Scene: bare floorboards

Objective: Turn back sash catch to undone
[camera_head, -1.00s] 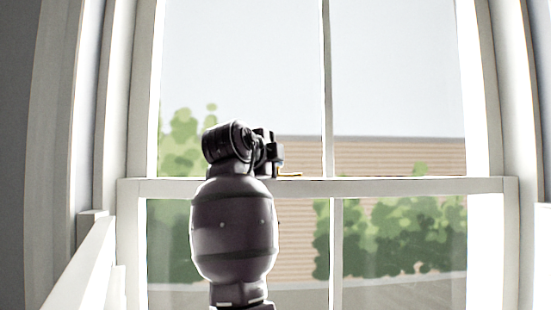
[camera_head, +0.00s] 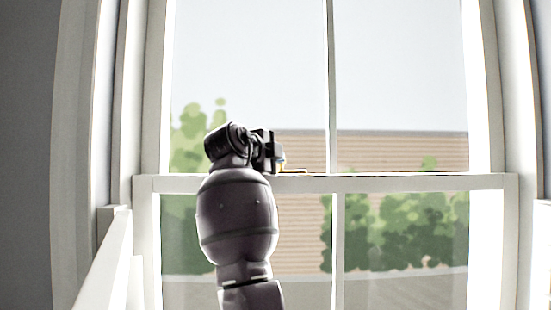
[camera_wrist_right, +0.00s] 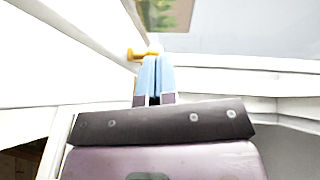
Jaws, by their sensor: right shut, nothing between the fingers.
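The sash catch is a small brass-yellow piece on the window's meeting rail. In the head view the catch (camera_head: 294,171) is a thin low strip, partly hidden by my gripper. In the right wrist view the yellow catch (camera_wrist_right: 138,54) lies just beyond the fingertips and slightly left, with a pale round part beside it. My right gripper (camera_head: 279,159) is at the rail, beside the catch. Its blue fingers (camera_wrist_right: 157,66) are together with nothing between them. The tips look very near the catch; I cannot tell whether they touch. My left gripper is out of view.
The white meeting rail (camera_head: 420,182) crosses the window between upper and lower panes. A vertical glazing bar (camera_head: 332,90) stands right of my gripper. White frame sides flank the window. The rail to the right is clear.

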